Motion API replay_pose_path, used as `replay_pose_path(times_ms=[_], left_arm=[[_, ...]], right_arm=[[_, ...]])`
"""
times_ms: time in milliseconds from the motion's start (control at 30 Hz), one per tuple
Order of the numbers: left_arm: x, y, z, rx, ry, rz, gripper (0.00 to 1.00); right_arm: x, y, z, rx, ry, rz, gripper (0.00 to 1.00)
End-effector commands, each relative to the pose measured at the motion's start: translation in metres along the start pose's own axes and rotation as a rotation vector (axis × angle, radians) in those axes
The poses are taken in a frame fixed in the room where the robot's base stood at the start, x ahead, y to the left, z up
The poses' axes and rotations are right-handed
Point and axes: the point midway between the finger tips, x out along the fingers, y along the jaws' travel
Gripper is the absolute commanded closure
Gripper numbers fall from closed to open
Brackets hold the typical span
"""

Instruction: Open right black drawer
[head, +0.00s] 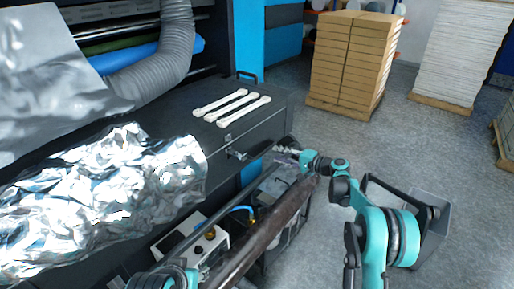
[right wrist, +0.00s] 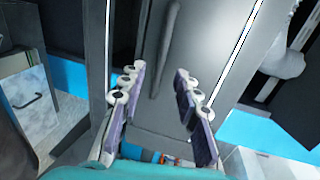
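The black drawer (head: 257,138) is in the dark cabinet under the white wrenches, with a small handle (head: 237,154) on its front. The drawer looks shut. The right wrist view shows a dark front panel (right wrist: 205,60) with a long bar handle (right wrist: 166,48). My right gripper (head: 285,152) is beside the drawer's right end in the head view. In the right wrist view its fingers (right wrist: 160,72) are spread apart with nothing between them, the handle lying beyond the tips. My left gripper is not visible; only teal arm parts show at the bottom left.
Several white wrenches (head: 232,107) lie on the cabinet top. A crumpled silver foil roll (head: 100,190) lies at left. Below the drawer is an equipment box (head: 205,247), near a long dark bar (head: 262,235). Stacked cartons (head: 355,65) stand behind; the floor at right is mostly clear.

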Motion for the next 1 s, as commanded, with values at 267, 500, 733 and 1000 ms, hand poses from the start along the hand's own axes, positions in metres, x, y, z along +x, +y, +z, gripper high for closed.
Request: replay_pose_path(times_ms=[267,500,733,1000], left_arm=[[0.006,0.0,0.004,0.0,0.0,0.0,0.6],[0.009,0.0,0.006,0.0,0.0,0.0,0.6],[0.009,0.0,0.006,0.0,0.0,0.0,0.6],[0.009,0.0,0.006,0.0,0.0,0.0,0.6]], right_arm=[[0.043,0.001,0.001,0.0,-0.003,0.0,0.68],[0.071,0.001,0.001,0.0,-0.002,0.0,0.68],[0.075,0.0,0.001,0.0,-0.001,0.001,0.68],[0.075,0.0,0.001,-0.001,-0.001,0.001,1.0]])
